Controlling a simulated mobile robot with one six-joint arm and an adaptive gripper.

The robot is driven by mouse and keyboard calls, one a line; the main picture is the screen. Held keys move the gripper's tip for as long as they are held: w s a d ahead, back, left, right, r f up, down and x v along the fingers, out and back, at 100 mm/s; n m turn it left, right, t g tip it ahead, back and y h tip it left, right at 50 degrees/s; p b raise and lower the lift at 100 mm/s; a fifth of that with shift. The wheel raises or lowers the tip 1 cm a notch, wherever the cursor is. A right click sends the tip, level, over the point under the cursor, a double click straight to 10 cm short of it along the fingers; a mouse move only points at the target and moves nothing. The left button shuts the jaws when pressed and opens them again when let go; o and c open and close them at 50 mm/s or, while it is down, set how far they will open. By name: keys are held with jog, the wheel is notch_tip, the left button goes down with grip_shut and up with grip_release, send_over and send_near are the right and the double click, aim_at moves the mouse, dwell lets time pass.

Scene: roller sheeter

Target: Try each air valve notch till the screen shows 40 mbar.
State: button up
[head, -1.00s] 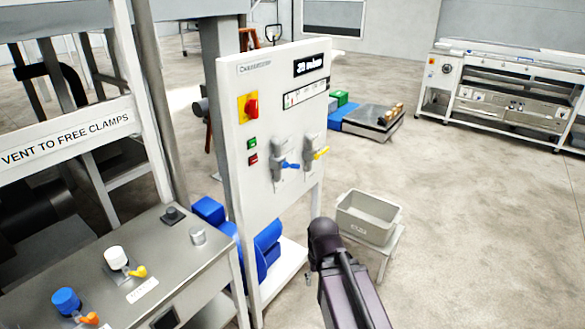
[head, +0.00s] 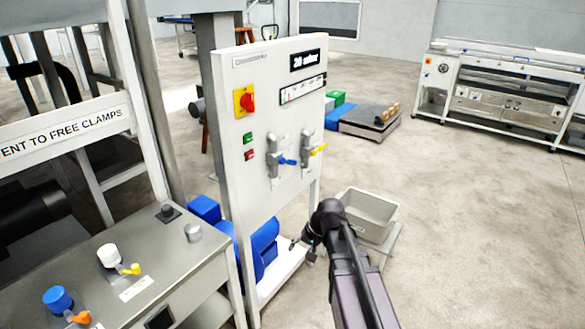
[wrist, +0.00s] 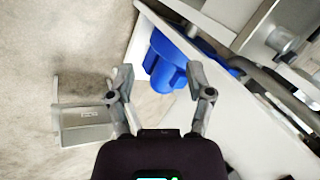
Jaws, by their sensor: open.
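The white control panel (head: 262,205) stands upright left of centre in the head view. Its small black screen (head: 305,61) seems to read 20 mbar. Two grey valves sit side by side on the panel: one with a blue lever (head: 288,161), one with a yellow lever (head: 319,149). Which is the air valve I cannot tell. My gripper (head: 298,248) is low in front of the panel, below both valves and apart from them. In the wrist view my gripper (wrist: 161,88) has its fingers spread with nothing between them.
A grey bin (head: 371,214) on a stand is beside my arm. A blue machine (head: 265,247) sits low behind the panel. A steel bench (head: 95,270) with white and blue knobs is at left. Open floor (head: 480,230) lies to the right.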

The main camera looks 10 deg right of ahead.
jog(key=w+d+r+m+t+y+b, duration=0.1)
jog(key=w+m+t+y+b, duration=0.15)
jog(key=w, duration=0.45)
jog(key=w+d+r+m+t+y+b, duration=0.1)
jog(key=w+d+r+m+t+y, duration=0.15)
jog(key=w, duration=0.55)
jog(key=m+t+y+b, duration=0.3)
jog(key=m+t+b, duration=0.1)
jog(key=m+t, duration=0.25)
send_near(294, 163)
jog(key=v, duration=0.3)
jog(key=shift+d+r+m+g, duration=0.15)
jog(key=shift+r+m+g, duration=0.2)
jog(key=shift+r, duration=0.1)
jog(key=shift+w, duration=0.15)
jog(key=x, duration=1.3)
jog(key=shift+w+a+f, duration=0.1)
jog(key=shift+w+a, duration=0.05)
jog(key=shift+a, duration=0.15)
grip_shut()
